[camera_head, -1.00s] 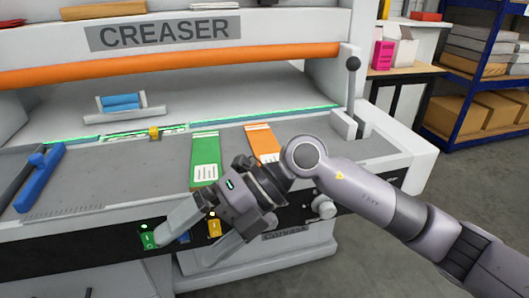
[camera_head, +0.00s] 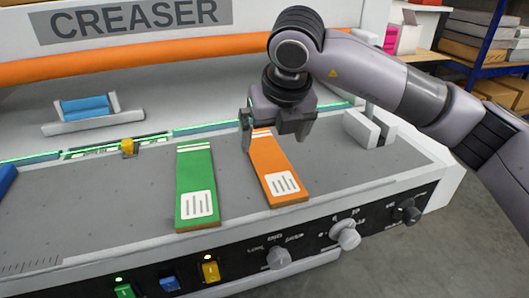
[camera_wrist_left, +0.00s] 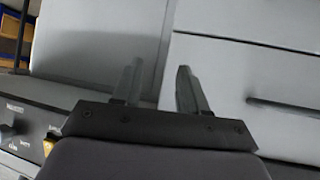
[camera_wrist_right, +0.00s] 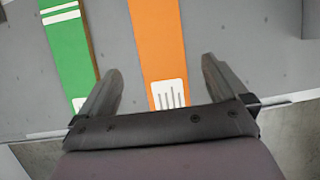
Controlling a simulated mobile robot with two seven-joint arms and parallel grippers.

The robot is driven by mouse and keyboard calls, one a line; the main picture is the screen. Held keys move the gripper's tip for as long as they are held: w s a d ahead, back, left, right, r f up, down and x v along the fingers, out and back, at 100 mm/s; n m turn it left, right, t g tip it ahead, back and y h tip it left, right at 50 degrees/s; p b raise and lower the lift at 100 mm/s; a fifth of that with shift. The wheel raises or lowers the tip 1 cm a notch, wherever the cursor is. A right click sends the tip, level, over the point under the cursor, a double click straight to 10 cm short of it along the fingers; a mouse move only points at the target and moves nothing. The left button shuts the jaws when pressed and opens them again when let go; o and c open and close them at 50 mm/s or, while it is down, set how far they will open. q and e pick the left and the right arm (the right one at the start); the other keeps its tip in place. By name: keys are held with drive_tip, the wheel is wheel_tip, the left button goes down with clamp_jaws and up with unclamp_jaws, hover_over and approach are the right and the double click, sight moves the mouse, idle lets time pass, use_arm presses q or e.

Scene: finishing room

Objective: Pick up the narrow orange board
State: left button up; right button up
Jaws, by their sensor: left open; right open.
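The narrow orange board (camera_head: 271,167) lies flat on the grey creaser bed, with white stripes at its far end and a white label at its near end. My right gripper (camera_head: 272,145) is open above the board's far end, with a finger on either side.
A green board (camera_head: 196,180) lies close to the left of the orange one. A blue block in a grey holder (camera_head: 88,109) stands at the back. Knobs and switches (camera_head: 278,257) line the front panel.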

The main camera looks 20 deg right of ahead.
sight(269, 159)
drive_tip(key=x, duration=0.6)
drive_tip(key=shift+s+f+p, duration=0.1)
drive_tip(key=shift+f+p, duration=0.05)
drive_tip(key=shift+p, duration=0.15)
drive_tip(key=c, duration=1.1)
